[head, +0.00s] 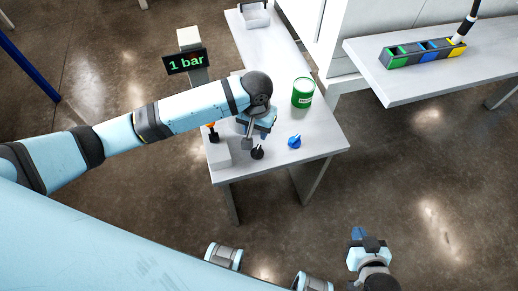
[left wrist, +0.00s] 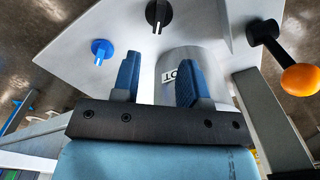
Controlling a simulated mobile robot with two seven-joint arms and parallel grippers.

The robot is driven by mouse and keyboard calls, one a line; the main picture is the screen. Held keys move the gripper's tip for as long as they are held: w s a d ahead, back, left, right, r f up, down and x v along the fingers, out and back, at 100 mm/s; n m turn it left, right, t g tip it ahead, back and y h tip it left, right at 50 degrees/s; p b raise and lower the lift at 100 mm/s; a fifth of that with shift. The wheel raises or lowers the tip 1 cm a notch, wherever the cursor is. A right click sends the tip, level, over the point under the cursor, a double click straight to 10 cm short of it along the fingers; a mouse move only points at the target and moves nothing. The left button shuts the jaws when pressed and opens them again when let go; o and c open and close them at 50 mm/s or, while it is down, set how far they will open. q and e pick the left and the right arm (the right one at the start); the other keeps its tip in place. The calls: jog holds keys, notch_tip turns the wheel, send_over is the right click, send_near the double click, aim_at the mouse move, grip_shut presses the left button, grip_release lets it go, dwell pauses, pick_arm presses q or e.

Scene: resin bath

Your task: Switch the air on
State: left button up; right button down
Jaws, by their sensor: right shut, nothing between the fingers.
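A display (head: 185,62) reads "1 bar" in green. On the grey table, a lever with an orange ball (head: 211,125) stands on a pale box (head: 218,155); the ball is large at the right of the left wrist view (left wrist: 300,80). A black knob (head: 257,153) and a blue knob (head: 294,141) are near the front edge; both show in the left wrist view, black (left wrist: 158,13) and blue (left wrist: 102,50). No air label is readable. My left gripper (head: 248,140) is open over the table, right of the lever. My right gripper (head: 358,236) is shut, off the table.
A grey cylinder (left wrist: 190,62) with a partly hidden label shows behind my left fingers. A green can (head: 303,93) stands at the table's right side. Another table (head: 420,88) at right bears a tray with coloured compartments (head: 392,62). Open floor lies in front.

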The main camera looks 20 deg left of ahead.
aim_at(257, 150)
pick_arm(q)
notch_tip(257, 150, down, 12)
jog(key=shift+r+b, duration=0.15)
jog(key=shift+b, duration=0.25)
jog(key=shift+c, duration=0.2)
grip_shut()
